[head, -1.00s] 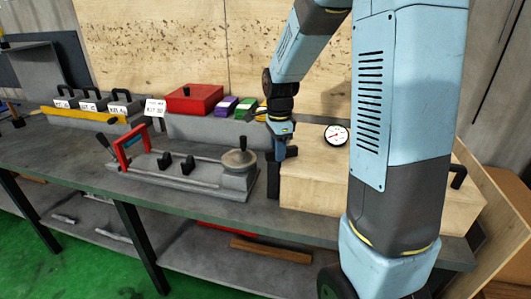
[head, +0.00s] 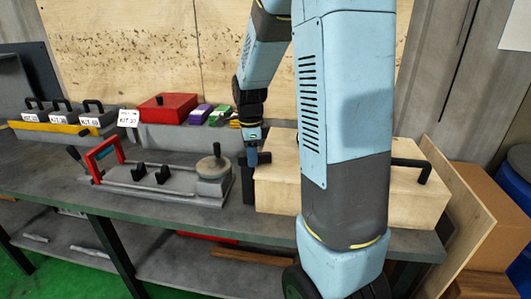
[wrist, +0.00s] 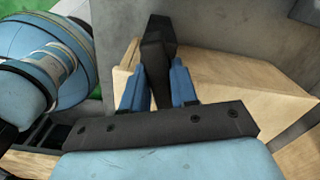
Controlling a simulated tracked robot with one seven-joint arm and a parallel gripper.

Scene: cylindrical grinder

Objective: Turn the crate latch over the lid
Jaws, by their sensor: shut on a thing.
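The pale wooden crate (head: 277,190) stands on the right part of the bench, its middle hidden behind my arm. A dark latch (head: 248,188) stands upright at its left end; in the wrist view the latch (wrist: 155,42) is a dark, tapered bar between my fingers. My gripper (head: 252,150) is at the latch's upper part. In the wrist view the blue fingers of my gripper (wrist: 158,82) are shut on it, one on each side. The exact angle of the latch to the lid is hard to tell.
A grey fixture with a round knob (head: 213,165) and red handle (head: 104,152) lies left of the crate. A red box (head: 167,108) and small coloured boxes stand behind. A dark handle (head: 412,166) projects at the crate's right. Cardboard boxes (head: 487,215) stand beyond the bench.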

